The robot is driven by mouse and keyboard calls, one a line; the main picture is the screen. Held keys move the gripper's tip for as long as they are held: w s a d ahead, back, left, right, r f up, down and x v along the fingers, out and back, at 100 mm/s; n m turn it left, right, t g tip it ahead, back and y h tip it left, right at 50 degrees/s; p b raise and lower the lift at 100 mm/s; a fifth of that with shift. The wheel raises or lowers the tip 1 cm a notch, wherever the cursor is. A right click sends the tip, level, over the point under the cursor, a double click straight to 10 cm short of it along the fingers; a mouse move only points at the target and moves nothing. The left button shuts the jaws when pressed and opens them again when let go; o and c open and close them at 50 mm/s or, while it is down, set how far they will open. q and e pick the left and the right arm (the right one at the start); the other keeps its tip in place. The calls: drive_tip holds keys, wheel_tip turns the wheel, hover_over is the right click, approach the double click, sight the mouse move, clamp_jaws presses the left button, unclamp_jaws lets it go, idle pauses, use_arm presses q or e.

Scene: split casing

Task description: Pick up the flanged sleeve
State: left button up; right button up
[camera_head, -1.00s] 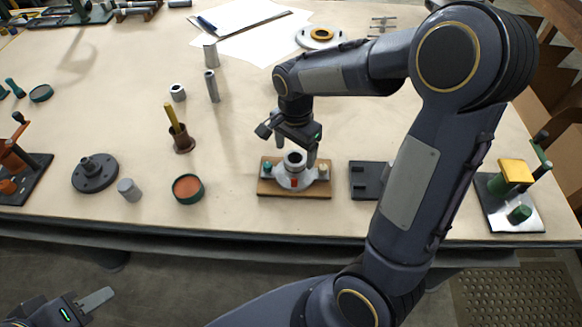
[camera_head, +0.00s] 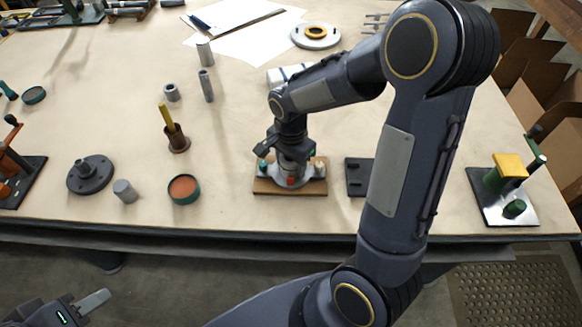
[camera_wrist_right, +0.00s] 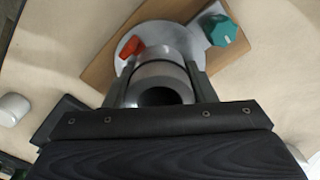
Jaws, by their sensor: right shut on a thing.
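A grey metal sleeve with a dark bore (camera_wrist_right: 162,74) stands upright in a round grey holder (camera_wrist_right: 127,50) on a wooden base (camera_head: 310,187). I take it to be the flanged sleeve; any flange on it is hidden. My right gripper (camera_head: 292,170) reaches down over the holder. In the right wrist view its two fingers lie on either side of the sleeve, shut on it. The head view shows little of the sleeve behind the gripper. My left gripper (camera_head: 88,305) is at the bottom left, away from the table, with only one finger clear.
The base carries a red clamp (camera_wrist_right: 131,46) and a teal knob (camera_wrist_right: 222,31) close to the fingers. A black block (camera_head: 357,177) stands just right of it. A dark flanged disc (camera_head: 91,175), a grey cylinder (camera_head: 124,191) and a round teal-rimmed dish (camera_head: 183,188) lie to the left.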

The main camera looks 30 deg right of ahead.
clamp_jaws()
drive_tip(key=shift+w+r, duration=0.1)
drive_tip(key=shift+r, duration=0.95)
drive_tip(key=s+a+r, duration=0.2)
drive_tip(key=s+r, duration=0.9)
drive_tip(key=s, duration=0.3)
drive_tip(key=shift+a, duration=0.15)
drive_tip(key=shift+o, duration=2.4)
unclamp_jaws()
clamp_jaws()
